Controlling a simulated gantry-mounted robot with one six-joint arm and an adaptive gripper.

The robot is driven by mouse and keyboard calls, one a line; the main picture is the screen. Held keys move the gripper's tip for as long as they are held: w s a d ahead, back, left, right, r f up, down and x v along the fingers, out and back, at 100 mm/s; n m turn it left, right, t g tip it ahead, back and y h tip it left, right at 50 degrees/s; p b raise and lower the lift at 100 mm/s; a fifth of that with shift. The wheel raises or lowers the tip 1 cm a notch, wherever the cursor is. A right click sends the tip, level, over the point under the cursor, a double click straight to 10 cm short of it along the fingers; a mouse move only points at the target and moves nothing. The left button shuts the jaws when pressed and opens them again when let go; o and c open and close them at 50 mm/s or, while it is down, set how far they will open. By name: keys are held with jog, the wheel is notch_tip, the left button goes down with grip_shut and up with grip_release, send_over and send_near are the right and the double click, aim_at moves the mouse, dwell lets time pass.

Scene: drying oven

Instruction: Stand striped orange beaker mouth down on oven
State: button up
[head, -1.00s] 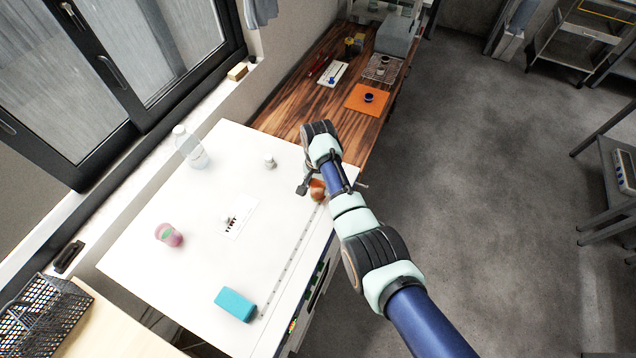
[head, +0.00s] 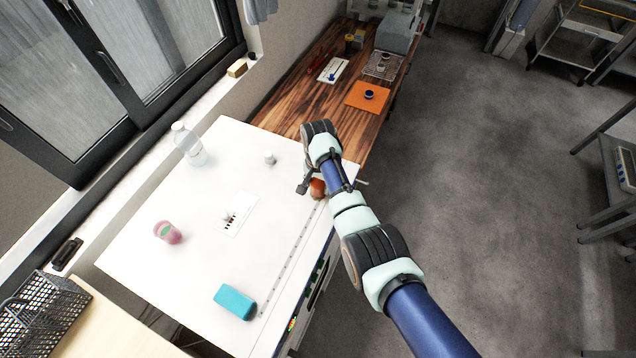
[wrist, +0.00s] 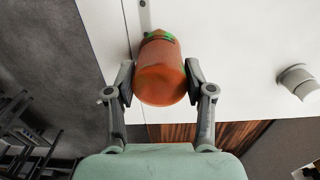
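The orange beaker (wrist: 161,76) shows between my gripper's fingers in the wrist view, with a green band at its far end. A plain, rounded orange end faces the wrist camera; its mouth cannot be made out. My gripper (wrist: 160,80) has a finger against each side of the beaker. In the head view the beaker (head: 317,188) is at the right edge of the white oven top (head: 190,262), partly hidden by my gripper (head: 309,187). Whether it touches the top is hard to tell.
A wooden bench (head: 300,105) stands behind.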

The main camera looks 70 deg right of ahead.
jog(key=o, duration=0.4)
jog(key=shift+c, duration=0.2)
notch_tip(320, 180, up, 12)
dwell(1.0)
